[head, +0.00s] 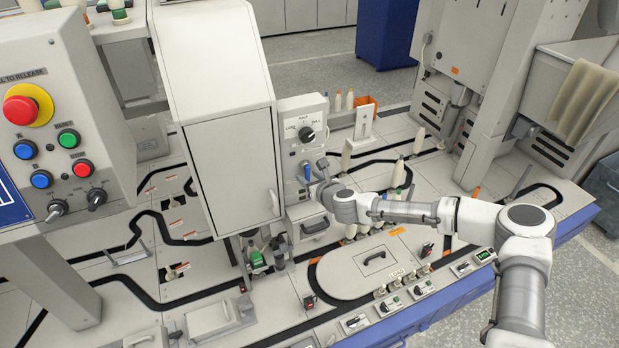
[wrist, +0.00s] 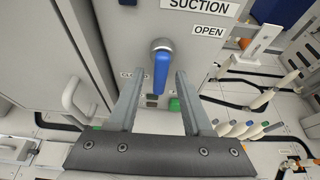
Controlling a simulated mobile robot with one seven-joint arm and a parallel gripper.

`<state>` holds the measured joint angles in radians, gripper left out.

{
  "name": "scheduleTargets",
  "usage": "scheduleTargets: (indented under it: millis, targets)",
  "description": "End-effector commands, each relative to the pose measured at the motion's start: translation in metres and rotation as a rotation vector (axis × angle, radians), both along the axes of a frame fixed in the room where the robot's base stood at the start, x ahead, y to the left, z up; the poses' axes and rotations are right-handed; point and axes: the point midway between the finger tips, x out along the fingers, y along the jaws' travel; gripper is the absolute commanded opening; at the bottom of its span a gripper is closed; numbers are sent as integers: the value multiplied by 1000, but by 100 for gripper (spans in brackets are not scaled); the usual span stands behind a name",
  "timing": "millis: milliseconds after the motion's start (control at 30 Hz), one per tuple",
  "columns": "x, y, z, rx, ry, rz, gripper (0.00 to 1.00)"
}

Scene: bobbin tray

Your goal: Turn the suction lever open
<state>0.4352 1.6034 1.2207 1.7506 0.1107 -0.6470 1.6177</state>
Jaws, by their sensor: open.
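The suction lever (wrist: 161,72) has a blue handle on a round grey hub and points down in the wrist view. The word OPEN is printed to its right, and a partly hidden label is to its left. In the head view the lever (head: 307,171) shows small and blue on the front of the light grey panel. My gripper (wrist: 159,76) is open, with one finger on each side of the blue handle. A gap shows between the handle and each finger. In the head view my gripper (head: 317,176) is at the panel, beside the lever.
A black dial (head: 307,134) is above the lever on the same panel. A tall grey cabinet (head: 228,150) stands directly left. A drawer-like box with a dark handle (head: 314,226) is below. Cream bobbins (head: 398,172) stand on the table to the right.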

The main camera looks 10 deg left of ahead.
Motion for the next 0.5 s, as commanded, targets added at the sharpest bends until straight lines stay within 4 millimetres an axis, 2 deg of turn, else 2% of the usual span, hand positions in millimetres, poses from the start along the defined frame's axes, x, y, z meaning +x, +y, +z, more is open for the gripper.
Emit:
scheduleTargets:
  millis: [167, 433, 500]
  targets:
    - [0, 0, 0, 0, 0, 0, 50]
    - [0, 0, 0, 0, 0, -1, 1]
    - [0, 0, 0, 0, 0, -1, 0]
